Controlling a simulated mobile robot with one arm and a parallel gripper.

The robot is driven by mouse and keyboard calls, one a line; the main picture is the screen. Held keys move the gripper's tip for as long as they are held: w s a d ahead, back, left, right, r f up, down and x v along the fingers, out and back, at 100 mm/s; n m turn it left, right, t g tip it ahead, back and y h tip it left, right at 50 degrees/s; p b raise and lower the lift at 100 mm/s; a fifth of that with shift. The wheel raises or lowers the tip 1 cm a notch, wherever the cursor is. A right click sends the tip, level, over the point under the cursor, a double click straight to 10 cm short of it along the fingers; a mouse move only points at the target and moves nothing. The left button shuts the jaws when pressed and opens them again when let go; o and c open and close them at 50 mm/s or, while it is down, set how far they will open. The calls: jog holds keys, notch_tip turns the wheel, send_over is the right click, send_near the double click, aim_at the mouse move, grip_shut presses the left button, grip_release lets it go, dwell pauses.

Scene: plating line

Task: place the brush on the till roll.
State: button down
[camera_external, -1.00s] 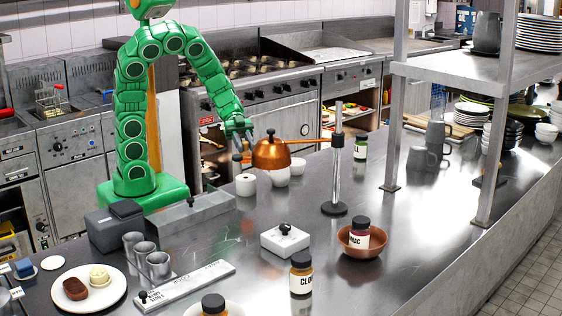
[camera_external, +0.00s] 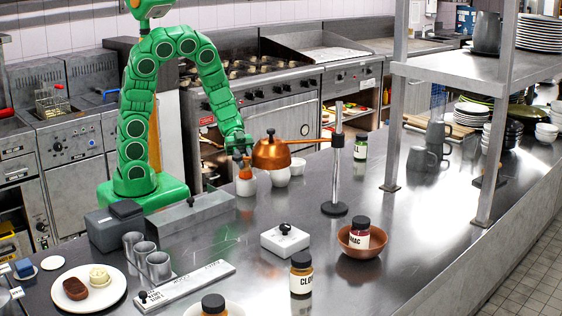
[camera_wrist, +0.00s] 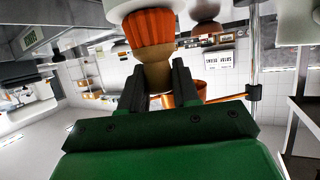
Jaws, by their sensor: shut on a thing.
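The brush has orange bristles (camera_wrist: 148,28) and a tan handle (camera_wrist: 155,75). My gripper (camera_wrist: 158,85) is shut on its handle. In the external view my gripper (camera_external: 239,150) is above the till roll, with the brush (camera_external: 245,174) below it, bristles down. The white till roll (camera_external: 246,188) stands on the steel counter, and the bristles hide its top. In the wrist view a white edge (camera_wrist: 118,8), apparently the till roll, lies against the bristle end. The bristles look on or very near the roll; I cannot tell whether they touch.
A grey box (camera_external: 193,213) lies in front left. A white block (camera_external: 285,241) and copper bowl (camera_external: 352,250) are nearer. The counter between is clear.

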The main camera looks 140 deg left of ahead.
jog(key=c, duration=0.8)
grip_release()
jog(key=shift+s, duration=0.1)
jog(key=shift+v, duration=5.9)
